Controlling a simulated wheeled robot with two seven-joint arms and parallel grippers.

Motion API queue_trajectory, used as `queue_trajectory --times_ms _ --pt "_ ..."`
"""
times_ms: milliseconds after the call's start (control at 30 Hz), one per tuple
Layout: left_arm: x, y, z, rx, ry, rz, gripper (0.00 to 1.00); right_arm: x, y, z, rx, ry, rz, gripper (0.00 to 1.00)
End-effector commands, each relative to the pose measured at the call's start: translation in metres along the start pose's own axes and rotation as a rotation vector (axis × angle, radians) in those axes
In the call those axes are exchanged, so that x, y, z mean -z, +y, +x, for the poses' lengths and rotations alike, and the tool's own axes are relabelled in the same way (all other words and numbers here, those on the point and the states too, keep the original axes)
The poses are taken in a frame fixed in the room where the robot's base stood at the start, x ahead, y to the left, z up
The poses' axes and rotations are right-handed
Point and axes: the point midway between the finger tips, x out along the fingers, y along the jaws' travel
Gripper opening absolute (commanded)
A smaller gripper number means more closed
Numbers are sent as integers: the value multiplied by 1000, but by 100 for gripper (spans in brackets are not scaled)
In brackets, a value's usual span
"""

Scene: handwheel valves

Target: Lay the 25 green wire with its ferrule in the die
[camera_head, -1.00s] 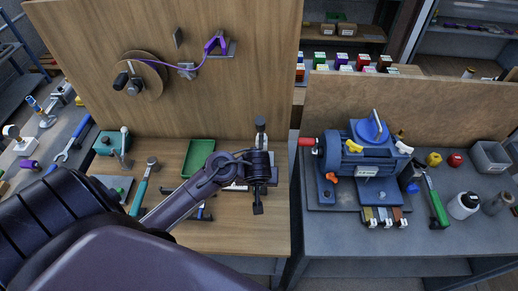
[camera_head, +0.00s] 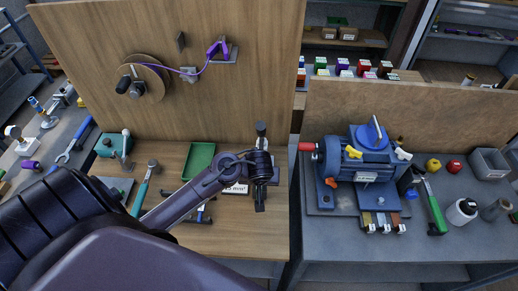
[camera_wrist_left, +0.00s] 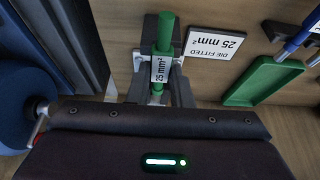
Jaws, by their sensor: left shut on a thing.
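My left gripper (camera_head: 260,200) hangs at the right front of the wooden bench. In the left wrist view, the left gripper (camera_wrist_left: 158,98) is shut on the green wire (camera_wrist_left: 164,32), which carries a white "25 mm²" label. The wire runs along the middle of a grey tool (camera_wrist_left: 136,62), perhaps the one with the die. I cannot make out the ferrule or whether it lies in the die. A white "DIE FITTED 25 mm²" sign (camera_wrist_left: 213,55) lies beside it, and also shows in the head view (camera_head: 236,189). My right gripper is not in view.
A green tray (camera_head: 198,160) lies left of the gripper, with hand tools further left. A blue machine (camera_head: 368,155) stands on the grey bench at right. An upright wooden board (camera_head: 230,110) with a reel (camera_head: 150,80) and purple wire closes off the back.

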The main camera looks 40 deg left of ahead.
Motion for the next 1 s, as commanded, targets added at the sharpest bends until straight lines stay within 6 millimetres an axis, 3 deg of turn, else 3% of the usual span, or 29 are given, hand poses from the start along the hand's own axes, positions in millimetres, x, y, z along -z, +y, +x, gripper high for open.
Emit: queue_trajectory --times_ms 433,1000 --pt "30 0 18 -1 0 -3 0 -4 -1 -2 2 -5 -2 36" --pt "35 0 21 -1 1 -1 0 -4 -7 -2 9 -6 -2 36"
